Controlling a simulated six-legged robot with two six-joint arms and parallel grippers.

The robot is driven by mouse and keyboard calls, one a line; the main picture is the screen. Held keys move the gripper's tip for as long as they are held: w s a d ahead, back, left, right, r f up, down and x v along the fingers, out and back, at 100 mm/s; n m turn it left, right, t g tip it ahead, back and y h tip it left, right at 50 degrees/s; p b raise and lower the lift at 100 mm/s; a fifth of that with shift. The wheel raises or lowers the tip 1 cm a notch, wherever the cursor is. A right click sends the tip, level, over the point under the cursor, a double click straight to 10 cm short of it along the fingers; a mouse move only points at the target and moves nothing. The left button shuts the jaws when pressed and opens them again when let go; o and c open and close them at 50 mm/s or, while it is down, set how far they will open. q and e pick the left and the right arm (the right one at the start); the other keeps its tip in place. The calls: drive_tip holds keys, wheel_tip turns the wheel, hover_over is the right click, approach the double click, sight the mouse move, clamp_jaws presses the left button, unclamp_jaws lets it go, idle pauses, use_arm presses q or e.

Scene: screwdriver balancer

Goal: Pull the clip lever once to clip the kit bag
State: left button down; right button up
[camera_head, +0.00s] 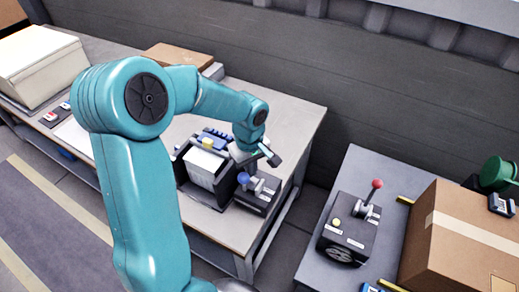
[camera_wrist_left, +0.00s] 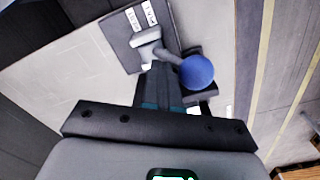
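The lever with a blue ball knob (camera_head: 243,178) stands on a small dark box (camera_head: 262,194) near the front edge of the left table. The knob (camera_wrist_left: 196,72) and its grey shaft (camera_wrist_left: 148,40) also show in the left wrist view. A white bag (camera_head: 203,168) sits in a dark holder beside that box. My left gripper (camera_head: 258,157) is just above the lever. My right gripper is not in view.
A second dark box (camera_head: 348,229) with a red knob lever (camera_head: 377,184) stands on the right table beside a large cardboard box (camera_head: 465,240). Blue parts (camera_head: 215,137) lie behind the bag holder. A gap separates the tables.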

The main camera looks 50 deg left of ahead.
use_arm(q)
drive_tip(key=w+a+p, duration=0.2)
drive_tip(key=w+a, duration=0.1)
drive_tip(key=w, duration=0.6)
drive_tip(key=shift+w, duration=0.1)
idle(0.3)
wheel_tip(320, 180, up, 7)
drive_tip(key=p, duration=0.4)
idle(0.4)
